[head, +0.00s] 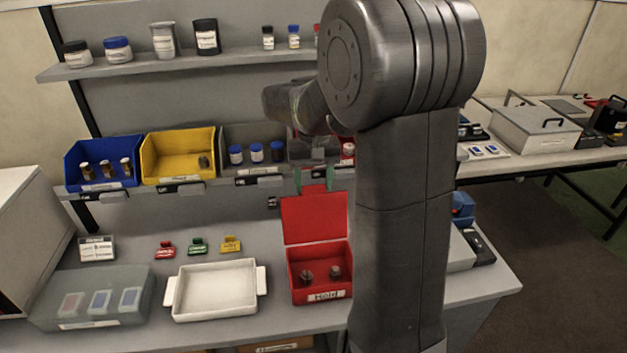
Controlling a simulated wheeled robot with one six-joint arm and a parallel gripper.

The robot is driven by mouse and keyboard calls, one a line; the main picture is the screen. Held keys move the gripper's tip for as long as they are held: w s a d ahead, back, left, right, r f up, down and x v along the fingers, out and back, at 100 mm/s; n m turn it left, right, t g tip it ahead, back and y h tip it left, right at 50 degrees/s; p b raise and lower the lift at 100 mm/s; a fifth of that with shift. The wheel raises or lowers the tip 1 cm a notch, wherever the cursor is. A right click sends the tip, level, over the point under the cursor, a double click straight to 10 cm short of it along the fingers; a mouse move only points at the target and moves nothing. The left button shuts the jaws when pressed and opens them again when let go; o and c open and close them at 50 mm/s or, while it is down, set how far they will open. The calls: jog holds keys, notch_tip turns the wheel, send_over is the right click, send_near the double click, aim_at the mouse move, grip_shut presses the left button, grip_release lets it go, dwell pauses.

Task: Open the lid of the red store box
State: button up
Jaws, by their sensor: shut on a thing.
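The red store box (321,284) stands on the bench, with a white label on its front that seems to read "Hold". Its red lid (314,220) is raised, standing roughly upright at the back edge. The box's inside shows, with two small dark items (307,277) in it. My gripper (314,181) is at the top edge of the lid, its green fingertips on either side of the lid's red tab, shut on the lid. My arm hides part of the gripper body and the area right of the box.
A white tray (262,290) sits left of the box, with red, green and yellow clips (198,246) behind it. A grey translucent case (47,307) is at far left. Blue (72,172) and yellow (150,172) bins hang behind, below a shelf (130,68) of jars.

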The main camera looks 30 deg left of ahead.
jog(key=shift+s+d+r+t+y+b, duration=0.1)
jog(key=shift+s+d+t+y+b, duration=0.25)
jog(key=shift+s+d+b, duration=0.45)
jog(key=shift+s+d+r, duration=0.15)
jog(key=shift+s+d, duration=0.2)
jog(key=shift+s, duration=0.2)
jog(key=o, duration=1.4)
notch_tip(320, 180, up, 14)
jog(key=s+d, duration=0.1)
jog(key=shift+s, duration=0.1)
